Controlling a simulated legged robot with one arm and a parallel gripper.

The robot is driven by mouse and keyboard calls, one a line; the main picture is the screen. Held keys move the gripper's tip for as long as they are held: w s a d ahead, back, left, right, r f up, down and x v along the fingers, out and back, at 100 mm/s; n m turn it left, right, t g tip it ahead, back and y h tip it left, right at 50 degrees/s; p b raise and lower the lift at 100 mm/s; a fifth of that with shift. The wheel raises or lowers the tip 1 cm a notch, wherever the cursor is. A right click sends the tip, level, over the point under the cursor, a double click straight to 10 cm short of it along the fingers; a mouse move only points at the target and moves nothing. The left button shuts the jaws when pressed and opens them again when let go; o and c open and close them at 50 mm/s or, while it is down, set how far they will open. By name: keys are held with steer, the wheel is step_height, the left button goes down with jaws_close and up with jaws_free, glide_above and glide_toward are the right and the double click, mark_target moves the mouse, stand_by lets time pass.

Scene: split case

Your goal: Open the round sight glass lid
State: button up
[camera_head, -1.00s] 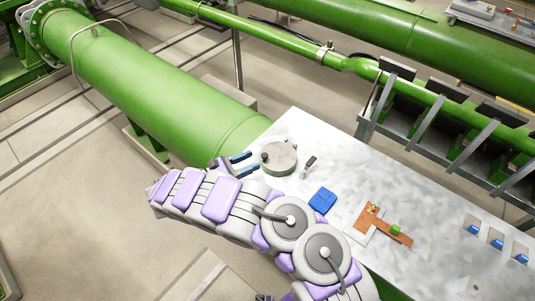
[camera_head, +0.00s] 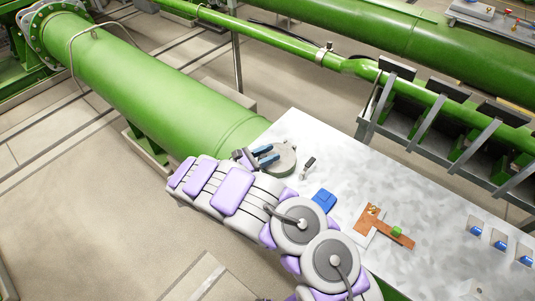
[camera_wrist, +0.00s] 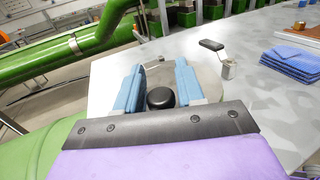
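The round sight glass lid (camera_head: 286,165) is a grey-green disc on the metal table. Its black knob shows in the wrist view (camera_wrist: 160,98), and part of the disc (camera_wrist: 208,84) shows beside the fingers. My gripper (camera_head: 271,154) is over the left part of the lid. In the wrist view its two blue fingers (camera_wrist: 157,76) are spread apart, with the knob between them near their base. I see no finger touching the knob. In the head view the fingers and arm hide the knob.
A small black-handled lever (camera_head: 308,163) on a metal post (camera_wrist: 228,69) stands right of the lid. A folded blue cloth (camera_head: 325,200) and a brown angled piece (camera_head: 380,225) lie farther right. A green pipe (camera_head: 170,85) runs along the left.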

jaws_close()
steer(key=shift+a, duration=0.1)
stand_by(0.3)
